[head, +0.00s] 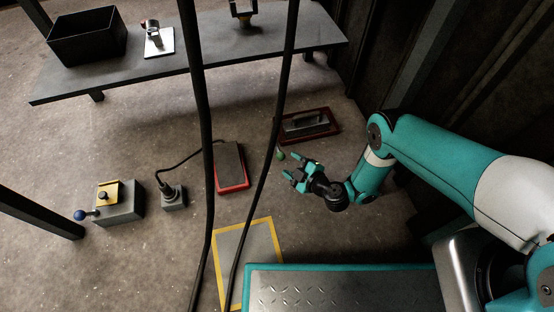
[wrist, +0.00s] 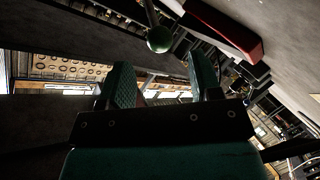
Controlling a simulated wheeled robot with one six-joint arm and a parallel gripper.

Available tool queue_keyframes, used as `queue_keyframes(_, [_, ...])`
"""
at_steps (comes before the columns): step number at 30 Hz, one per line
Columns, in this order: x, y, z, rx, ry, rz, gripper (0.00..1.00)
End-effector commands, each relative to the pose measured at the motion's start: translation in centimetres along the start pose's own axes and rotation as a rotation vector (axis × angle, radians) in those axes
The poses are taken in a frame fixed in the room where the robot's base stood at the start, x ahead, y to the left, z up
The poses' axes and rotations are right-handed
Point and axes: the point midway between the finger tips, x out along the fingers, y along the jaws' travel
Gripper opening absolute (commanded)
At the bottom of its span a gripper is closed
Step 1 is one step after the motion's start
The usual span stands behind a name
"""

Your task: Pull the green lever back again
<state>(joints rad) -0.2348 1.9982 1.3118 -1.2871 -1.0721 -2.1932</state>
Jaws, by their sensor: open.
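The green lever shows as a small round green knob (head: 281,155) at the lower left of a dark red-framed unit (head: 308,136) on the floor. In the wrist view the green knob (wrist: 160,39) is on a thin grey rod, beyond the fingertips and between their lines. My gripper (head: 291,167) is just beside the knob, on its near side, with its fingers pointing up and left. In the wrist view my gripper (wrist: 162,75) is open, with nothing between its two green-padded fingers. The knob appears apart from both fingers.
A red-edged dark box (head: 231,168) with a cable stands left of my gripper. A grey box with a blue knob (head: 118,204) is farther left. A grey bench (head: 190,62) stands at the back. The wall is at the right.

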Motion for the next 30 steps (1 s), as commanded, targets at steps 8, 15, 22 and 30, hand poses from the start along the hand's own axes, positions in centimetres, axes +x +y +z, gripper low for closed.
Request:
queue_keyframes(8, [5.0,-0.4,0.5,-0.004,0.003,0.001,0.58])
queue_keyframes(15, [7.6,-0.2,0.2,-0.001,0.002,0.0,0.58])
queue_keyframes(22, [8.3,0.0,0.1,0.002,-0.001,0.0,0.58])
queue_keyframes(30, [8.3,0.1,0.1,0.001,-0.001,0.0,0.42])
